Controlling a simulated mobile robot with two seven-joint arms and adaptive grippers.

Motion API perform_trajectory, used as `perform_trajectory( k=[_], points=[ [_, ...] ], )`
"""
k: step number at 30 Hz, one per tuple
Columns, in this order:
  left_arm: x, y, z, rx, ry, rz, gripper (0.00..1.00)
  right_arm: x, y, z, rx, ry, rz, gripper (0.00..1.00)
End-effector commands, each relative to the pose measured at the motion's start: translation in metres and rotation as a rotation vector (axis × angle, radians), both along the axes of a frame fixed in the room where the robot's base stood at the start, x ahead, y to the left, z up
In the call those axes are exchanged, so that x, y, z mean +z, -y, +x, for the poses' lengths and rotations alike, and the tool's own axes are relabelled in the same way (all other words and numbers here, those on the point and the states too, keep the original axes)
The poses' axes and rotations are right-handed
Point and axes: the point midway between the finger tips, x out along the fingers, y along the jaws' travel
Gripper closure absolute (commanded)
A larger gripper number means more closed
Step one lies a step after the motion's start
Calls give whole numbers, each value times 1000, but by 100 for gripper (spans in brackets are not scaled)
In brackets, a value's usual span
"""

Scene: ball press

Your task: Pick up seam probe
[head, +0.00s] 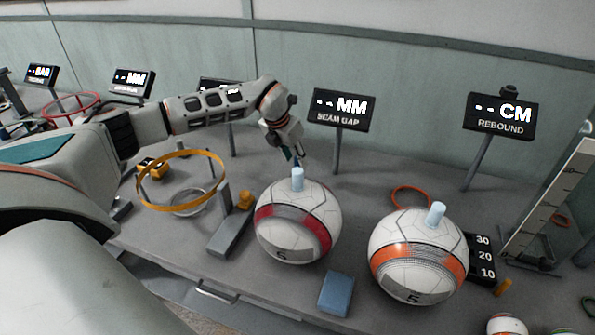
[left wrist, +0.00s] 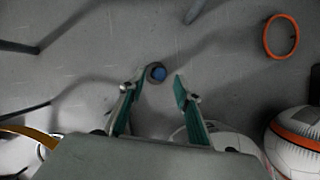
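What looks like the seam probe (left wrist: 156,73) is a small dark round piece with a blue top, seen end-on against the grey bench in the left wrist view. It lies between and just beyond the fingertips of my left gripper (left wrist: 158,88). The green-padded fingers are spread apart and hold nothing. In the head view my left gripper (head: 293,154) points down behind the red-banded ball (head: 297,232), in front of the seam gap display (head: 343,109). I cannot make out the probe there; ball or gripper may hide it. My right gripper is not in view.
Light-blue pegs stand on the red-banded ball and on the orange-banded ball (head: 418,266). An orange ring (head: 411,197) lies behind the latter. A blue block (head: 336,293) is at the bench front. A yellow hoop (head: 181,153) and a grey stand (head: 230,232) are at left.

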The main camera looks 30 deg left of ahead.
Motion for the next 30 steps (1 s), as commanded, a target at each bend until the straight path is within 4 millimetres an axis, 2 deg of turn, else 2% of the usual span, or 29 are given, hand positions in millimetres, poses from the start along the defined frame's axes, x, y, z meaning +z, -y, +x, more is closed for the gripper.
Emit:
perform_trajectory(
  k=[6, 15, 16, 19, 20, 30],
  points=[
    [-25, -1, 14, 0, -3, 0, 67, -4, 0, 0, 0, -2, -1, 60],
    [-29, -2, 17, 0, 0, 0, 67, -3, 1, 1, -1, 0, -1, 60],
    [-29, -1, 17, 0, 0, 0, 70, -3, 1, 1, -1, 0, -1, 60],
    [-29, -1, 17, 0, 0, 0, 96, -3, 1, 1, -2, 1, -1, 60],
    [-29, -2, 16, 0, 0, 0, 100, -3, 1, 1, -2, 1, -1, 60],
    [-28, -2, 17, 0, 0, 0, 100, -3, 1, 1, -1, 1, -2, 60]
  ],
)
